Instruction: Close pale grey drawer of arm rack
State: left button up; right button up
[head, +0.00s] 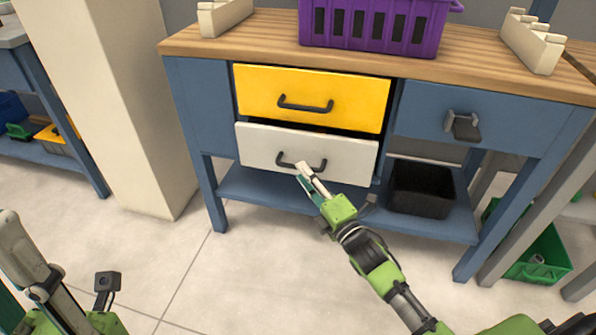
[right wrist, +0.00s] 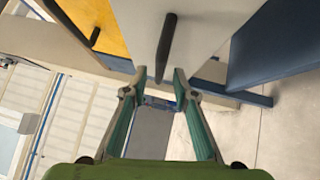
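The pale grey drawer (head: 262,143) is the lower one in the blue bench. Its front stands out a little from the frame, with a dark gap above it. Its dark bar handle (head: 287,160) is partly covered by my right gripper (head: 303,170). In the right wrist view, the pale drawer front (right wrist: 200,30) is ahead and the handle (right wrist: 166,45) points down between the fingertips. My right gripper's fingers are apart; contact with the handle is unclear. My left gripper (head: 28,262) is at the lower left, away from the bench, and its opening is unclear.
A yellow drawer (head: 345,92) with a dark handle sits above. A blue drawer (head: 495,130) is at the right. A purple crate (head: 375,25) stands on the wooden top. A black bin (head: 421,190) is on the lower shelf. A green bin (head: 540,262) is at the right.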

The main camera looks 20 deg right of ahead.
aim_at(301, 156)
jog(key=shift+b+x, duration=0.35)
jog(key=shift+x, duration=1.55)
grip_shut()
jog(key=w+d, duration=0.2)
jog(key=w, duration=0.1)
jog(key=shift+w+d+b, duration=0.2)
jog(key=shift+b, duration=0.15)
jog(key=shift+d+r, duration=0.1)
jog(key=shift+r, duration=0.05)
jog(key=shift+c, duration=0.7)
grip_release()
jog(key=shift+o, duration=0.7)
jog(key=shift+w, duration=0.1)
